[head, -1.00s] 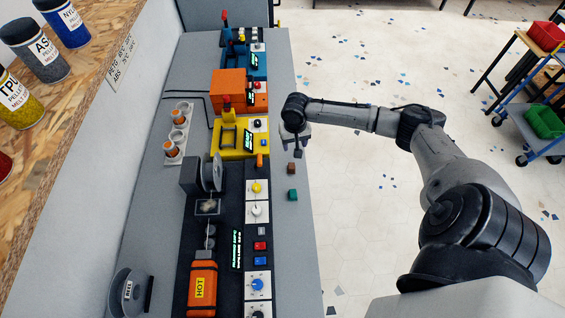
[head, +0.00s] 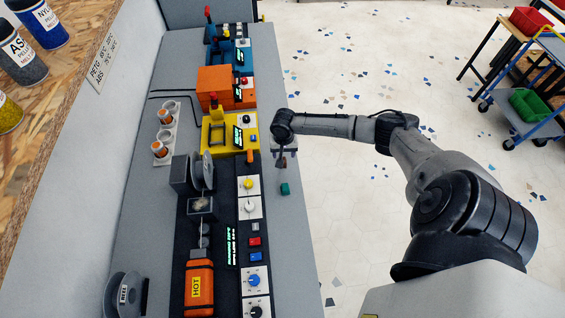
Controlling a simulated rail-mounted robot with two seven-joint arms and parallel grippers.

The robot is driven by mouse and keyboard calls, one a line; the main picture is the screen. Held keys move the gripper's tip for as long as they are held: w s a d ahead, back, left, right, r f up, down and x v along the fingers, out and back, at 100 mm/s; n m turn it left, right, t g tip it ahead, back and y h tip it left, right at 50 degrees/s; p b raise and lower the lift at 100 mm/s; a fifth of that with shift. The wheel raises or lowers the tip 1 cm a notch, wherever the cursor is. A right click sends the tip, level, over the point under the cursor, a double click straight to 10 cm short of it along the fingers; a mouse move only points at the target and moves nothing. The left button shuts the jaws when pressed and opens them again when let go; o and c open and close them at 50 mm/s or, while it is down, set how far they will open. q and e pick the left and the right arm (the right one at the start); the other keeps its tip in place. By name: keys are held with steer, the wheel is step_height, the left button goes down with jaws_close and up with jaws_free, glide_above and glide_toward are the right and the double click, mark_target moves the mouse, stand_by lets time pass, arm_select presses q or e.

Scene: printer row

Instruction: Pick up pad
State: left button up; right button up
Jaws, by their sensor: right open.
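Two small blocks lie on the grey bench right of the machine row, and I cannot tell from looks alone which is the pad. The teal one (head: 285,189) lies in clear view. The brown one is mostly hidden beneath my right gripper (head: 283,162), so its exact place between or beside the fingers is unclear. The right gripper points down over that spot, open, just above the teal block in the picture. My left gripper is not in view.
A black panel with knobs and buttons (head: 251,208) runs left of the blocks. A yellow machine (head: 218,140) and an orange box (head: 215,88) stand farther back. The bench's right edge (head: 300,200) is close to the blocks, with open floor beyond.

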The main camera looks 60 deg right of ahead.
steer(key=f, duration=0.4)
steer(key=shift+w+a, duration=0.1)
steer(key=shift+a, duration=0.2)
steer(key=shift+f, duration=0.6)
steer(key=c, duration=0.8)
steer(key=shift+c, duration=0.2)
steer(key=shift+r, duration=0.1)
steer(key=shift+r, duration=0.4)
steer(key=r, duration=0.2)
steer(key=s+r, duration=0.1)
steer(key=shift+d+r, duration=0.2)
steer(key=shift+r, duration=0.2)
steer(key=s+r, duration=0.2)
steer(key=s, duration=0.1)
steer(key=s+d+r+p, duration=0.1)
steer(key=s+r, duration=0.1)
steer(key=s, duration=0.2)
steer(key=s+r+p, duration=0.1)
steer(key=s+r, duration=0.1)
steer(key=s, duration=0.1)
steer(key=shift+s+d+r, duration=0.15)
steer(key=shift+s+d, duration=0.1)
steer(key=shift+d, duration=0.05)
jaws_close()
